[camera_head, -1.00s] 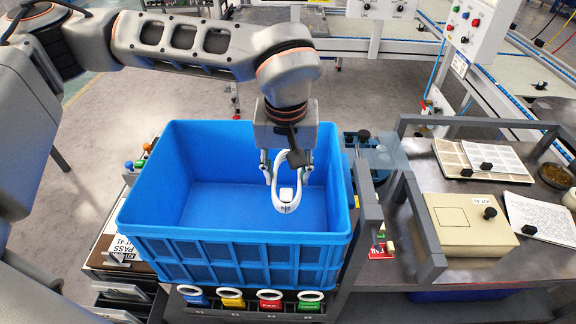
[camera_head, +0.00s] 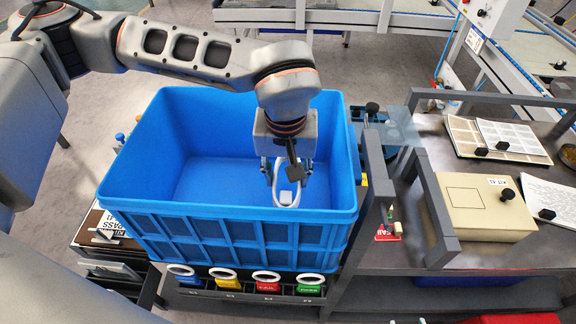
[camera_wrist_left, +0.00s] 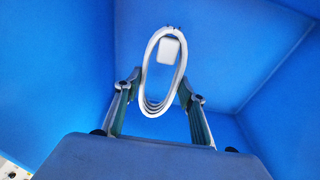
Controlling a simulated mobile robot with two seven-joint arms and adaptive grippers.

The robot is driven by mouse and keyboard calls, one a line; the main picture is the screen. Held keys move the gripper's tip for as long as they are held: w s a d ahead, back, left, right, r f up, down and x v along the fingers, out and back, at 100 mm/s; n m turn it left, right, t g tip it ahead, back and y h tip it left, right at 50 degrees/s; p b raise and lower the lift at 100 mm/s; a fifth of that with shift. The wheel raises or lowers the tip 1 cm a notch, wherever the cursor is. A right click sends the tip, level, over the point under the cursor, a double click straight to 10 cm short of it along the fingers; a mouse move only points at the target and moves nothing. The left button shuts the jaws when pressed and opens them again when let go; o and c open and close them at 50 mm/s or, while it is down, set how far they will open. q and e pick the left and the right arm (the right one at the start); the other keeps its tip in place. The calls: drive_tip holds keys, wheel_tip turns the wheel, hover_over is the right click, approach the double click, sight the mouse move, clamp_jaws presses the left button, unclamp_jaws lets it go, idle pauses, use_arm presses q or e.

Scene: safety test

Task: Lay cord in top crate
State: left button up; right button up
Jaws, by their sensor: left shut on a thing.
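The cord is a white oval coil with a pale tag or block on it. My left gripper (camera_head: 287,172) is shut on the cord (camera_head: 286,197) and points down inside the blue top crate (camera_head: 230,228). In the left wrist view the cord (camera_wrist_left: 151,101) stands out between the two fingers (camera_wrist_left: 158,100), with blue crate walls all around. The crate is otherwise empty where its floor shows. Whether the cord touches the floor cannot be told. My right gripper is not in view.
Below the crate sit several coloured bins with white rings (camera_head: 267,279). To the right is a grey bench with a beige box (camera_head: 485,207), papers (camera_head: 497,138) and a dark rail frame (camera_head: 433,205). A red tag (camera_head: 387,233) lies near the crate's right side.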

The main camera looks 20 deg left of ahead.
use_arm(q)
drive_tip(key=shift+f, duration=0.95)
drive_tip(key=shift+f+b, duration=0.85)
drive_tip(key=shift+f, duration=1.8)
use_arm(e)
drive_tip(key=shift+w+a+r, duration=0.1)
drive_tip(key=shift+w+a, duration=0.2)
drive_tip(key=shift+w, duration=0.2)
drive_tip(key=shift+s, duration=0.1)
use_arm(q)
drive_tip(key=o, duration=1.3)
drive_tip(key=shift+c, duration=0.2)
